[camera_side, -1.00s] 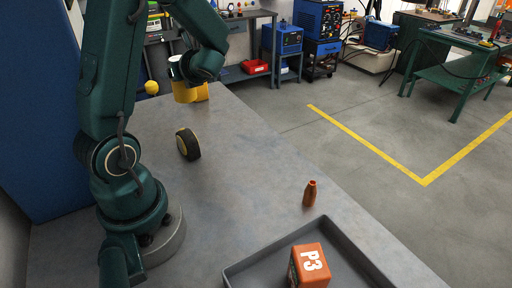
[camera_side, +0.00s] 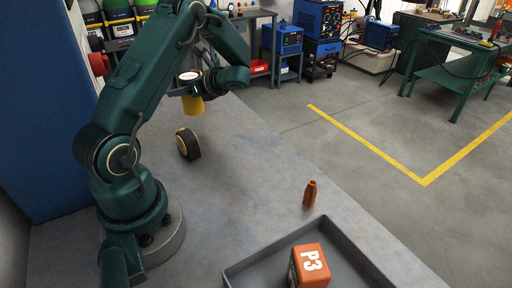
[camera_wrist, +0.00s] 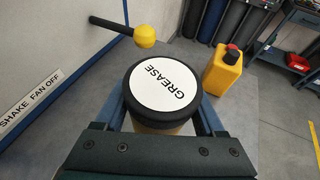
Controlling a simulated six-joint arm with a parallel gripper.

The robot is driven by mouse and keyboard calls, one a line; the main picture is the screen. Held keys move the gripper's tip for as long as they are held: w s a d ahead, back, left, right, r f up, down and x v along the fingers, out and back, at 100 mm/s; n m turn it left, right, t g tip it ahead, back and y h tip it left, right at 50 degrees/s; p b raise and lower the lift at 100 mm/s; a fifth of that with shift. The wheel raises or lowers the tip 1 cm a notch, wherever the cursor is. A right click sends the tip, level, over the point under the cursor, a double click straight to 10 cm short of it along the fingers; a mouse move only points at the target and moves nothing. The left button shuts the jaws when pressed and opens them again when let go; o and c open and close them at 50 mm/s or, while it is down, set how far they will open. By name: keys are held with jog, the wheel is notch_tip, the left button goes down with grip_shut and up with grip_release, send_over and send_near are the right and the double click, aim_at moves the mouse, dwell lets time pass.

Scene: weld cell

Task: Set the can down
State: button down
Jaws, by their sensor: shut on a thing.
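The can is yellow with a black-rimmed white lid marked GREASE. It shows in the wrist view (camera_wrist: 163,85), lid towards the camera, and in the side view (camera_side: 194,106) at the far part of the bench. My gripper (camera_side: 190,90) is shut on the can near its top; in the wrist view a finger of my gripper (camera_wrist: 162,112) lies on each side of it. The can looks about upright. Its base is hidden in the wrist view, and I cannot tell whether it touches the bench.
A yellow bottle with a red cap (camera_wrist: 222,72) stands close to the can.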

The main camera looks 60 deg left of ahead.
aim_at(194, 104)
jog(key=shift+w+d+f, duration=0.1)
jog(key=shift+w+f, duration=0.2)
jog(key=shift+w, duration=0.25)
jog(key=shift+w+f, duration=0.3)
jog(key=shift+w, duration=0.2)
jog(key=shift+f, duration=2)
jog(key=shift+f, duration=0.15)
grip_release()
